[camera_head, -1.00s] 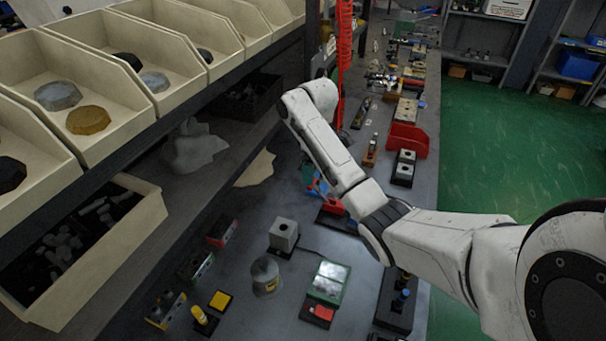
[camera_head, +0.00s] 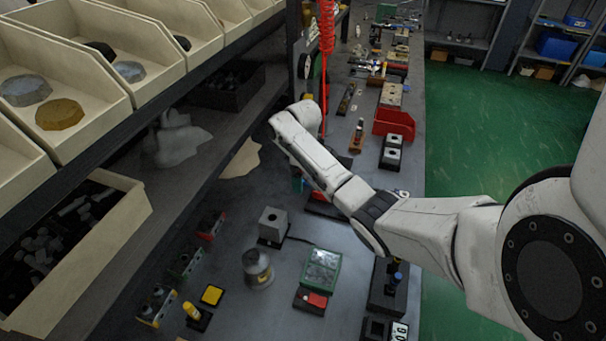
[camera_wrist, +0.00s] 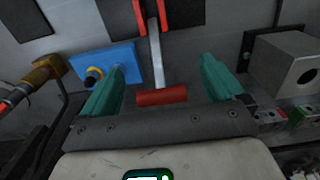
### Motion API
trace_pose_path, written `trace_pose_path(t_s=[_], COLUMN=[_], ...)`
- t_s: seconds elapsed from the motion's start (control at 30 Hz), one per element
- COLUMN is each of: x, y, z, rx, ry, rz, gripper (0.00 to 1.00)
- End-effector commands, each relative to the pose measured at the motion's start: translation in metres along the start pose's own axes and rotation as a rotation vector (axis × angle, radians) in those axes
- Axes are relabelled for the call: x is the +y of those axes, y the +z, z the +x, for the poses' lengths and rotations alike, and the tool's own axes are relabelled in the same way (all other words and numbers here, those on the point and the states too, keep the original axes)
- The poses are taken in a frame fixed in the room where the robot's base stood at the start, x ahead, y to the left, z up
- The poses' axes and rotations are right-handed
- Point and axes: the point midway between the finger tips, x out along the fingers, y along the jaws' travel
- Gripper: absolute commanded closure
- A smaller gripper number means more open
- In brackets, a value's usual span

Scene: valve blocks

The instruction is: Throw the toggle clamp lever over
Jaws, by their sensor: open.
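The toggle clamp shows in the wrist view: a pale metal lever (camera_wrist: 155,50) runs from a red bracket (camera_wrist: 139,14) at the top down to a red grip (camera_wrist: 162,97). My gripper (camera_wrist: 163,70) has two teal fingers, spread wide, one on each side of the lever. The red grip lies between them, near the palm in the picture, with a gap on both sides. I cannot tell the depth between grip and fingers. In the head view my arm hides most of the clamp and gripper; only a bit of teal (camera_head: 297,184) shows.
In the wrist view a blue block (camera_wrist: 103,65) with a knob is close behind the left finger. A grey block with a hole (camera_wrist: 290,65) stands to the right. In the head view, shelf bins (camera_head: 130,75) line the left and a red bin (camera_head: 394,124) stands farther along the bench.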

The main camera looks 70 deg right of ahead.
Motion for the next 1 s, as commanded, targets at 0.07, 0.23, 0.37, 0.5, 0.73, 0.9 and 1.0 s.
trace_pose_path(t_s=[0.07, 0.23, 0.37, 0.5, 0.73, 0.9, 1.0], x=[0.0, 0.0, 0.0, 0.0, 0.0, 0.0, -0.0001], y=[0.0001, 0.0001, 0.0001, 0.0, 0.0, 0.0, 0.0], z=[0.0007, 0.0006, 0.0005, 0.0004, 0.0003, 0.0002, 0.0002], rx=[0.0, 0.0, 0.0, 0.0, 0.0, 0.0, 0.0], ry=[0.0, 0.0, 0.0, 0.0, 0.0, 0.0, 0.0], rz=[0.0, 0.0, 0.0, 0.0, 0.0, 0.0, 0.0], gripper=[0.05, 0.05, 0.18, 0.31, 0.53, 0.69, 0.79])
